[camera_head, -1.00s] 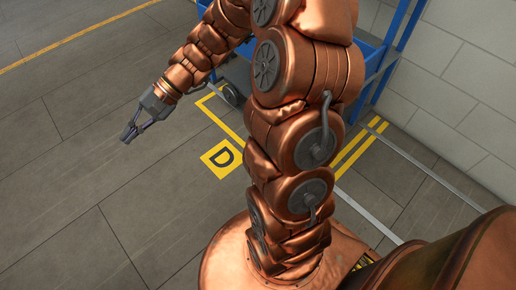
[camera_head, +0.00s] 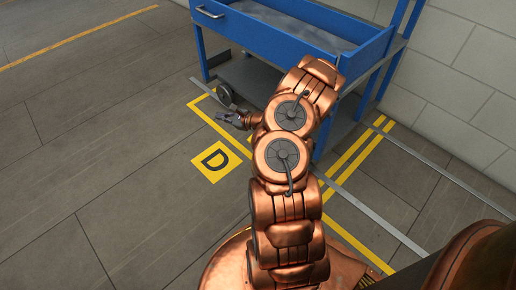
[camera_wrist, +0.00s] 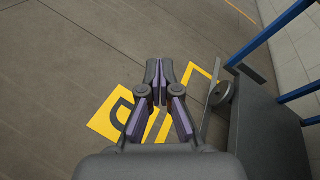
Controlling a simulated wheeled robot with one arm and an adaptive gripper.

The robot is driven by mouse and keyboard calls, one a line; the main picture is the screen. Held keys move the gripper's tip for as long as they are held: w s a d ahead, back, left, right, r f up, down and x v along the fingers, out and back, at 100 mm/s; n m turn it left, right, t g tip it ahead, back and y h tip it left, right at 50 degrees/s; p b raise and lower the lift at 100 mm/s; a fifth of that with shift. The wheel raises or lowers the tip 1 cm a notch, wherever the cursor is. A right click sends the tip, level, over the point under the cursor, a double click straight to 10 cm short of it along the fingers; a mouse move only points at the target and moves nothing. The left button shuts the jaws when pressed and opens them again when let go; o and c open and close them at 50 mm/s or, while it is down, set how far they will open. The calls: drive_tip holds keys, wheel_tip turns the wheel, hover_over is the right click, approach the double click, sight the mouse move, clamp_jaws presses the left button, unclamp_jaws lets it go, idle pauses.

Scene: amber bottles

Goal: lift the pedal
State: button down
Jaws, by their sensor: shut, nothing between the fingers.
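My gripper (camera_head: 224,117) is low in front of the blue cart's left end, close to its caster wheel (camera_head: 224,94). In the wrist view, my gripper (camera_wrist: 158,72) has its fingertips together, with nothing between them. The caster shows to the right of the fingers in the wrist view (camera_wrist: 221,93), apart from them. I cannot make out a separate pedal on the caster; it is too small and dark to tell.
The blue cart (camera_head: 300,28) has a top tray with a handle and a grey lower shelf (camera_head: 248,78). Yellow floor lines and a yellow "D" marker (camera_head: 217,161) lie beside it. A pale wall stands at right. The floor at left is clear.

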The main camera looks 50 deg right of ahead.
drive_tip(key=s+d+f+m+h+b, duration=0.1)
drive_tip(key=s+d+f, duration=0.3)
drive_tip(key=f, duration=0.4)
drive_tip(key=s+d+f+m+g+h+b, duration=0.1)
drive_tip(key=s+d+f+m+h+b, duration=0.1)
drive_tip(key=s+d+f, duration=0.3)
drive_tip(key=s+d+f+m+g+h+b, duration=0.1)
drive_tip(key=s+d+f, duration=0.4)
drive_tip(key=f, duration=0.5)
drive_tip(key=d+m+h+b, duration=0.1)
drive_tip(key=m+h, duration=0.1)
drive_tip(key=shift+f+m+h, duration=0.35)
drive_tip(key=shift+m+h, duration=0.05)
drive_tip(key=shift+f, duration=0.1)
drive_tip(key=b+x, duration=0.5)
drive_tip(key=x, duration=0.5)
drive_tip(key=shift+w+a+r+b, duration=0.1)
drive_tip(key=shift+a+r+b, duration=0.15)
drive_tip(key=shift+r, duration=0.35)
drive_tip(key=shift+w+a+r+b, duration=0.1)
drive_tip(key=shift+a+r+b, duration=0.1)
drive_tip(key=shift+r+b, duration=0.3)
drive_tip(key=shift+w+a+r+b, duration=0.1)
drive_tip(key=shift+a+r+b, duration=0.1)
drive_tip(key=shift+r, duration=0.5)
